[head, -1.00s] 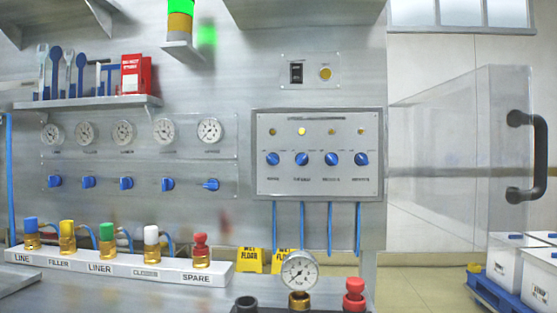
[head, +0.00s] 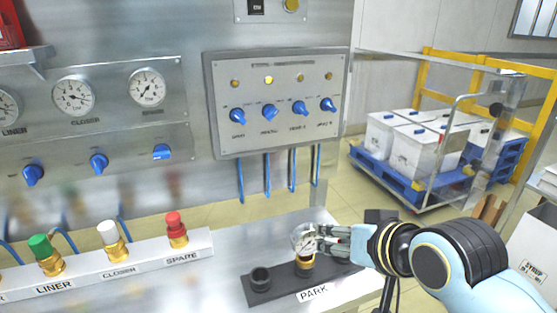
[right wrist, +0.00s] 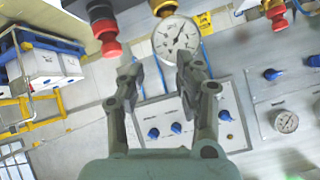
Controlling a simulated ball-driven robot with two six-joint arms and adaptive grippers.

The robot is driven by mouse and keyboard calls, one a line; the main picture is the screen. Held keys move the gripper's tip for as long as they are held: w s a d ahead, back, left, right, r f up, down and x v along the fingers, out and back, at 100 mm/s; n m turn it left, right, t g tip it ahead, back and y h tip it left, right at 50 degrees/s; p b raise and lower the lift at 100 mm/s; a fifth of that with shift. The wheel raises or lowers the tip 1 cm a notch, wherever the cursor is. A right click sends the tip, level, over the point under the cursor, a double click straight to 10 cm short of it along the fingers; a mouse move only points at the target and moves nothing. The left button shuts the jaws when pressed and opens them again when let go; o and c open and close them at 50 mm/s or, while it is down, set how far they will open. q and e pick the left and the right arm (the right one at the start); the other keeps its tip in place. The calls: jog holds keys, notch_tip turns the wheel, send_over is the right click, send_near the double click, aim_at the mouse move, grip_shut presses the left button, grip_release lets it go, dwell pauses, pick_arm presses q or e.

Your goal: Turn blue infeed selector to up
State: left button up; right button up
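A grey panel (head: 222,143) on the wall bears a row of several blue selector knobs under small lamps. The labels are too blurred to tell which is infeed. The leftmost knob (head: 238,116) and second knob (head: 269,112) sit left of the third knob (head: 299,108) and rightmost knob (head: 327,104). The second lamp (head: 268,80) looks brightest. The panel's knobs also show in the right wrist view (right wrist: 154,133). My right gripper (head: 312,243) is at the gauge on the PARK block, below the panel. Its fingers (right wrist: 160,62) are apart, with the gauge (right wrist: 176,38) beyond them. My left gripper is out of view.
The PARK block (head: 285,290) stands on the bench under the panel. More blue knobs (head: 98,163) sit below gauges on the left wall. Capped fittings stand in a labelled white rack (head: 140,262). A clear door and crates (head: 405,148) are at right.

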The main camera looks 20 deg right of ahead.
aim_at(273, 115)
jog(key=w+a+r+m+t, duration=0.3)
jog(key=w+r+m+t, duration=0.35)
jog(key=w+r, duration=0.75)
jog(key=shift+n+t, duration=0.45)
jog(key=w+b, duration=0.1)
jog(key=w, duration=0.2)
jog(key=w+b, duration=0.2)
jog(key=w+f+b, duration=0.1)
jog(key=w+b, duration=0.1)
jog(key=w, duration=0.1)
jog(key=shift+w+a, duration=0.35)
jog(key=shift+w+r+b, duration=0.25)
jog(key=shift+w+b, duration=0.05)
jog(key=shift+w, duration=0.45)
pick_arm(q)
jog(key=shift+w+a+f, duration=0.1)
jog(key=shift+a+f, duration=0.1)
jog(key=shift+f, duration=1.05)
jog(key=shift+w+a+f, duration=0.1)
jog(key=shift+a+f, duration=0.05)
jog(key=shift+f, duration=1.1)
pick_arm(e)
grip_shut()
